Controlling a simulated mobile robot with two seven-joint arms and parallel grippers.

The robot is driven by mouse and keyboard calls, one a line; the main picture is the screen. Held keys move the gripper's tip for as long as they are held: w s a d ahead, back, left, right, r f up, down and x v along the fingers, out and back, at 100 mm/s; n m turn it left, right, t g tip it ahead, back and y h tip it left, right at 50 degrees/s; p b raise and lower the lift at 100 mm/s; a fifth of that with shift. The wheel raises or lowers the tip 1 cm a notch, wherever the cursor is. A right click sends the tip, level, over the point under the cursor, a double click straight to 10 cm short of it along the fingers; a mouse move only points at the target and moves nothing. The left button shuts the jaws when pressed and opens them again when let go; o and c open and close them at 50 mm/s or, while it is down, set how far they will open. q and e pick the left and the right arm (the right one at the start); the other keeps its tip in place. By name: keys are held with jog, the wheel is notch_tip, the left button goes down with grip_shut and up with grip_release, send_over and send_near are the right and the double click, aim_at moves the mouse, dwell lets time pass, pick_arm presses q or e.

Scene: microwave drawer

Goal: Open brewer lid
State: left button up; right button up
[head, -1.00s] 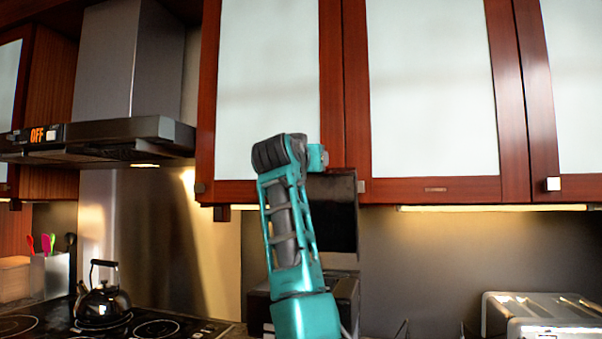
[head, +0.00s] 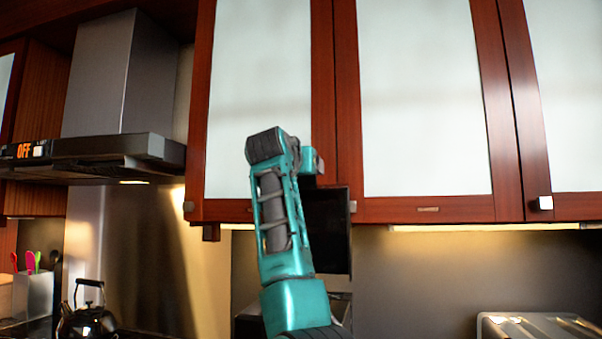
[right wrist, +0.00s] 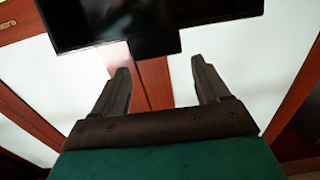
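The brewer (head: 248,327) is a dark box on the counter, mostly hidden behind my right arm and cut by the bottom edge of the head view. Its lid (head: 328,232) appears as a dark flat panel standing nearly upright above it, in front of the cabinets. In the right wrist view the dark panel of the lid (right wrist: 150,18) crosses the top, beyond my fingertips. My right gripper (right wrist: 158,75) is open and empty, with its two fingers wide apart below the panel. In the head view its fingers are hidden behind the arm. My left gripper is in neither view.
Wall cabinets (head: 430,208) with frosted doors hang close above and behind the lid. A range hood (head: 120,150) is at left, above a black kettle (head: 88,320). A metal toaster (head: 535,325) stands at lower right.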

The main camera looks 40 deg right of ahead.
jog(key=shift+o, duration=0.8)
jog(key=shift+w+d+f, duration=0.1)
jog(key=shift+f, duration=0.05)
jog(key=b+v, duration=0.3)
jog(key=v, duration=0.9)
jog(key=shift+a, duration=0.2)
jog(key=shift+f, duration=0.1)
